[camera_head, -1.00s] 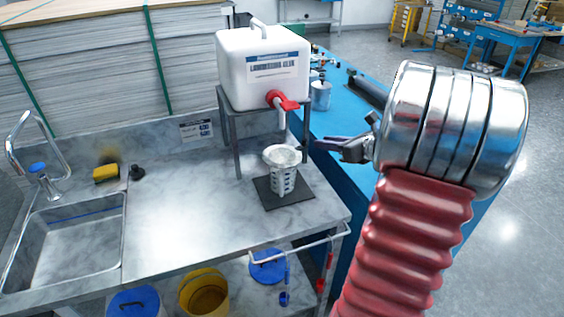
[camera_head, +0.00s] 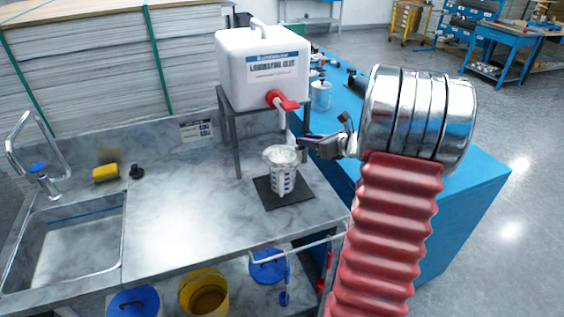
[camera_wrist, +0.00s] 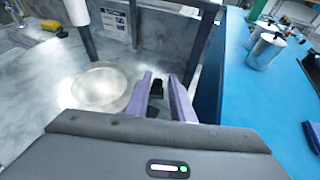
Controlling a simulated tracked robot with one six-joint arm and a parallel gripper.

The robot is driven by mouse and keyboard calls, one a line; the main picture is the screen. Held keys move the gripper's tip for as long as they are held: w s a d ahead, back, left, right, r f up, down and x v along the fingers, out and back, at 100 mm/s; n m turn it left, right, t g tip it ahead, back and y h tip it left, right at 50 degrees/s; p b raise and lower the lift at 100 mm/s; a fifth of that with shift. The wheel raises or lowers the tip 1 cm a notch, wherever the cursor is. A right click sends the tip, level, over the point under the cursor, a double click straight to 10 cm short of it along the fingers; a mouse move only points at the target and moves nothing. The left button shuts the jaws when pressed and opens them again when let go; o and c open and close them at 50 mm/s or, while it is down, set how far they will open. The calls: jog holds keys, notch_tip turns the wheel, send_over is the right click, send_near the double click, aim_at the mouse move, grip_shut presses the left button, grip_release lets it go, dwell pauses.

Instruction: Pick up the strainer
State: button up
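The strainer (camera_head: 282,156) is a pale round shallow bowl. It sits on top of a clear marked measuring cup (camera_head: 284,180) under the glue tank's red tap. In the wrist view the strainer (camera_wrist: 102,88) lies left of my fingers. My gripper (camera_head: 304,142) is just right of the strainer, near its rim height. In the wrist view my gripper (camera_wrist: 161,97) has its two purple fingers apart. A small dark piece shows between them; I cannot tell whether it is the strainer's handle.
The white glue tank (camera_head: 262,68) stands on a dark metal frame (camera_head: 235,140) close behind the strainer. A dark square mat (camera_head: 268,196) lies under the cup. A blue table (camera_head: 345,165) with cans is to the right. The counter's left middle is clear.

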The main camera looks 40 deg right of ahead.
jog(key=x, duration=0.5)
jog(key=shift+w+a, duration=0.1)
jog(key=shift+a, duration=0.1)
dwell(0.4)
grip_shut()
